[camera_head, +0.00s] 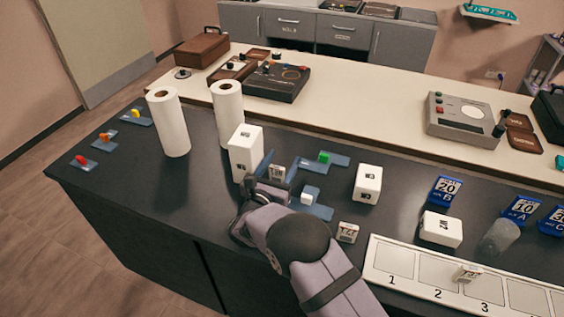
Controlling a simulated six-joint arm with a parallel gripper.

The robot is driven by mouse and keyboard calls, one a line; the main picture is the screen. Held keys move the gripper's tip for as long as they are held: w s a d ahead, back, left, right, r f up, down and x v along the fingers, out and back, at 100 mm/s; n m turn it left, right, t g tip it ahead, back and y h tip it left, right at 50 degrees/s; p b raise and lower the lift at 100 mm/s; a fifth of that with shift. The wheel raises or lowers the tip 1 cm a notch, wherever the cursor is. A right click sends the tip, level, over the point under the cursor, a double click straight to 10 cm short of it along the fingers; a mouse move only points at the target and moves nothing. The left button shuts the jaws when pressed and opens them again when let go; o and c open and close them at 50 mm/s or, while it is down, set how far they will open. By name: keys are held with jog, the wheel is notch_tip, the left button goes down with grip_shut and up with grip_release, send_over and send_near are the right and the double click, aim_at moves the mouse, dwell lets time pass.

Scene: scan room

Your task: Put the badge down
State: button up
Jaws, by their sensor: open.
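My gripper (279,173) is over the dark counter (190,205), left of the middle of the picture. Its two blue-grey fingers are apart. A small white badge (277,173) with dark print shows upright between the fingers. I cannot tell whether it touches a finger, and its lower edge is hidden by the gripper. Another similar white badge (347,232) stands on the counter to the right of my arm. A third (467,272) is on the numbered strip (393,262), around slots 2 and 3.
A tall white box (245,151) stands close behind my gripper, with paper rolls (168,122) (228,112) further left. Blue holders with a green piece (324,157) and a white piece (308,196) are close on the right. A white box (367,183) stands beyond.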

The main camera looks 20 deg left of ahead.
aim_at(276, 172)
jog(key=shift+r, duration=0.2)
jog(key=s+b, duration=0.1)
jog(key=s, duration=0.6)
jog(key=shift+s, duration=0.3)
jog(key=shift+c, duration=1.1)
